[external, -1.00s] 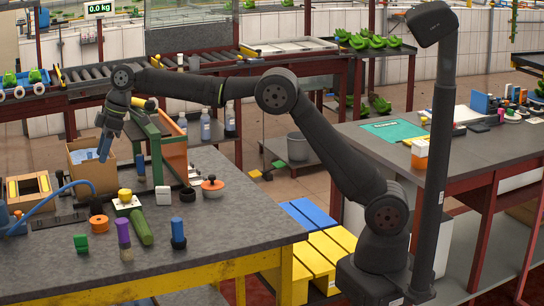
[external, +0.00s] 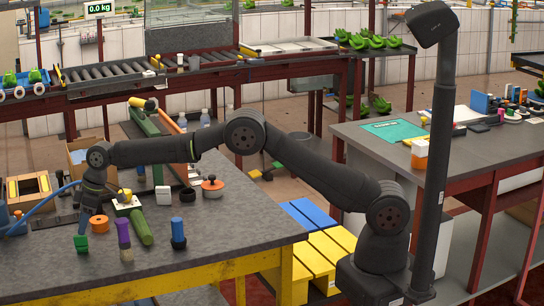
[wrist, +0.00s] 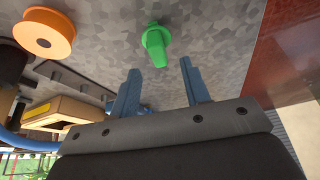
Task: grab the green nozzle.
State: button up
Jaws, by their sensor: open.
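The green nozzle (external: 80,243) stands on the grey table near its front left. In the wrist view the green nozzle (wrist: 156,45) is ahead of my fingertips, between their lines, with bare tabletop around it. My gripper (external: 83,224) points down just above the nozzle in the external view. In the wrist view my gripper (wrist: 158,68) shows two blue fingers spread apart with nothing between them. The fingers do not appear to touch the nozzle.
An orange spool (external: 99,224) is close by on the right. A purple-topped piece (external: 123,233), a dark green cylinder (external: 141,227) and a blue-topped piece (external: 178,234) stand or lie farther right. A blue cable (external: 48,201) and a tan box (external: 28,187) are to the left.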

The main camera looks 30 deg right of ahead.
aim_at(81, 243)
jog(key=x, duration=0.5)
jog(key=shift+d, duration=0.15)
grip_shut()
